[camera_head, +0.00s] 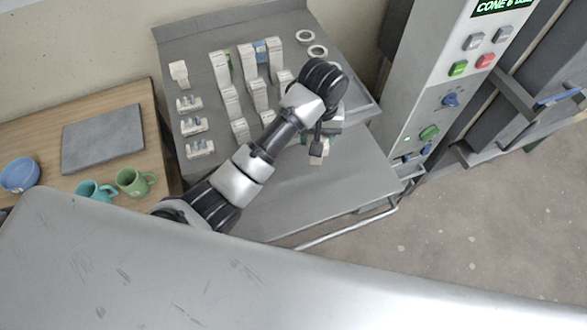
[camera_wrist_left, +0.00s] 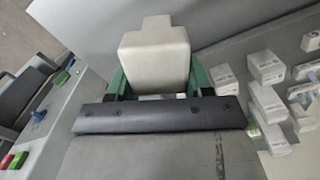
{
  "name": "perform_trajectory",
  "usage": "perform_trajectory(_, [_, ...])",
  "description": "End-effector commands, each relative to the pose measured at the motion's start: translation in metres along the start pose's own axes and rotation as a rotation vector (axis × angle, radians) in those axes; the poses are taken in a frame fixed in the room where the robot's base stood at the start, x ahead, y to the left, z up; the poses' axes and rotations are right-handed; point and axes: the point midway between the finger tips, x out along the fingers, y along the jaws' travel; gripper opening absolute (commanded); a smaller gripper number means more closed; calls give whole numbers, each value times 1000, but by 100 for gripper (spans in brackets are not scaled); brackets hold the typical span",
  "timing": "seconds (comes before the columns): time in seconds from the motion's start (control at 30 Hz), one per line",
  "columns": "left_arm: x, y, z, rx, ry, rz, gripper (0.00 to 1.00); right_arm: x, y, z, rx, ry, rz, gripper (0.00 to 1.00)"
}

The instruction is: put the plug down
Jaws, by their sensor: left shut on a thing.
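My left gripper (camera_head: 322,146) hangs over the right side of the grey cart (camera_head: 290,200) in the head view. In the left wrist view its green fingers (camera_wrist_left: 158,82) are shut on the plug (camera_wrist_left: 155,48), a pale block with a stepped top. Part of the plug (camera_head: 316,159) also shows below the gripper in the head view, small and partly hidden. I cannot tell whether it touches the cart top. My right gripper is not in view.
A kiln control panel (camera_head: 455,100) rises at the right. Cups (camera_head: 134,181) and a blue bowl (camera_head: 20,174) sit on the wooden table. The cart's front is bare.

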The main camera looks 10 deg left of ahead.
Motion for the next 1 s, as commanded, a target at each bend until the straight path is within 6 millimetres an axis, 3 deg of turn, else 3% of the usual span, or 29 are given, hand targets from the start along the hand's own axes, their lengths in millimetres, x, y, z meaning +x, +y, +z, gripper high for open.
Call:
perform_trajectory(0.1, [13, -26, 18, -2, -3, -5, 25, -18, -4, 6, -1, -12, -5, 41])
perform_trajectory(0.4, [50, -73, 50, -3, 0, -2, 25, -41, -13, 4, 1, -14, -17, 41])
perform_trajectory(0.57, [59, -80, 55, -2, 2, 0, 25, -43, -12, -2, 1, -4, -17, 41])
perform_trajectory(0.83, [94, -81, 55, -2, 1, 0, 25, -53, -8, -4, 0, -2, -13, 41])
perform_trajectory(1.0, [99, -80, 55, -2, 4, 1, 25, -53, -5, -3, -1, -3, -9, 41])
